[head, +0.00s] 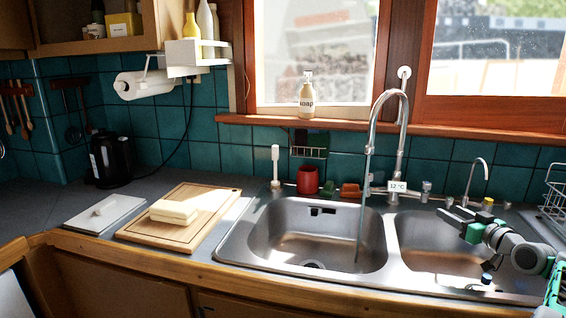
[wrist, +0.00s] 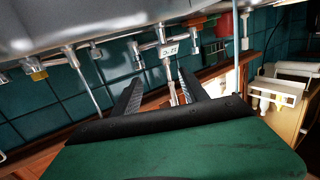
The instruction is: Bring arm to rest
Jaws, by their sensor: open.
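My gripper (head: 456,220) is at the right of the head view, above the right sink basin. It points left, toward the tall faucet (head: 401,120). In the wrist view, my gripper (wrist: 156,84) has its two dark fingers spread apart, with nothing held between them. The wrist picture is turned over, with the sink (wrist: 70,22) at the top. The faucet's base and its small temperature display (wrist: 169,50) show beyond the fingertips. In the head view the fingers look clear of the faucet, though the exact distance is hard to tell.
A double sink (head: 300,235) fills the middle of the counter. A small tap (head: 476,175) and a wire rack (head: 555,195) stand at the right. A red cup (head: 307,180) is behind the left basin. A cutting board (head: 190,225) with a pale block (head: 175,211) lies left.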

